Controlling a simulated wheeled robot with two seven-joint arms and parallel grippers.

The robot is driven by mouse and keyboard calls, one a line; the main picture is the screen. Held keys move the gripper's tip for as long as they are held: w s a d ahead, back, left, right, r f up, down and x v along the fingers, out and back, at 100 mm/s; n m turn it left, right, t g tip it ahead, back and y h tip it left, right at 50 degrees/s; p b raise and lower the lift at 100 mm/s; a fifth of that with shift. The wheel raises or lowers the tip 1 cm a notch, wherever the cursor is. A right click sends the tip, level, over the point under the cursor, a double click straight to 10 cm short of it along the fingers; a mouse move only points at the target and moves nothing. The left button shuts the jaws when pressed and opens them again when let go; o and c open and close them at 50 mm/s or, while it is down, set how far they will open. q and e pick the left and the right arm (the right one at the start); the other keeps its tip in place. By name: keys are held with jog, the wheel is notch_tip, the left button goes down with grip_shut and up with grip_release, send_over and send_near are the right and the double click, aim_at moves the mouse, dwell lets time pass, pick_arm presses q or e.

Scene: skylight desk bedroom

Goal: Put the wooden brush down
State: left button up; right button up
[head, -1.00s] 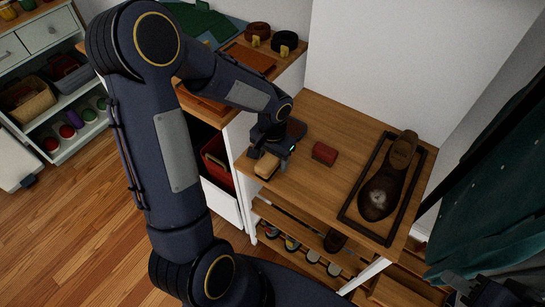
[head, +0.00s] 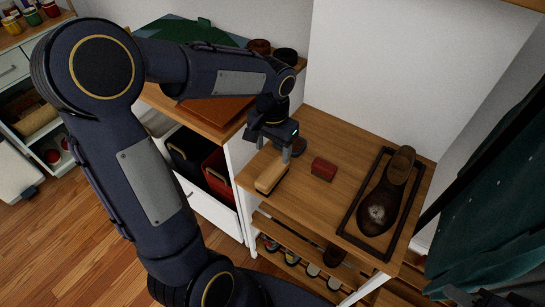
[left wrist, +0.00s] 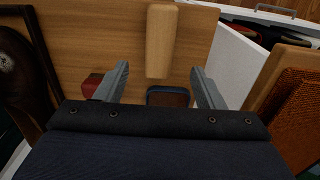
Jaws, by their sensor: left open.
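The wooden brush (head: 271,176) lies on the wooden bench top (head: 345,149), close to its left edge. In the left wrist view the brush (left wrist: 162,42) shows as a pale wooden block just ahead of the fingertips. My left gripper (head: 273,147) is open and empty behind the brush and apart from it. Its two spread fingers (left wrist: 160,82) show in the left wrist view with nothing between them in their grip. What seems to be my right gripper (head: 488,295) is at the lower right edge of the head view, mostly cut off.
A red block (head: 323,169) sits right of the brush. A dark blue-rimmed item (left wrist: 168,97) lies near my left fingers. A brown shoe (head: 383,200) stands in a dark-edged tray (head: 347,226) at the right. Shelves with shoes are below. A desk adjoins at the left.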

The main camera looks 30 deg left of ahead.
pick_arm(q)
jog(key=s+d+r+n+t+h, duration=0.1)
jog(key=s+d+r+t+h, duration=0.1)
jog(key=s, duration=0.6)
jog(key=s+d+r+n+t+h, duration=0.1)
jog(key=s+d+r+t, duration=0.1)
jog(key=s, duration=0.7)
notch_tip(320, 180, up, 2)
jog(key=shift+d+r+t+h, duration=0.15)
jog(key=shift+t+h, duration=0.25)
jog(key=shift+t, duration=0.4)
jog(key=shift+n, duration=0.3)
jog(key=shift+r+p, duration=0.85)
jog(key=shift+p, duration=0.05)
jog(key=shift+o, duration=0.5)
jog(key=shift+w, duration=0.15)
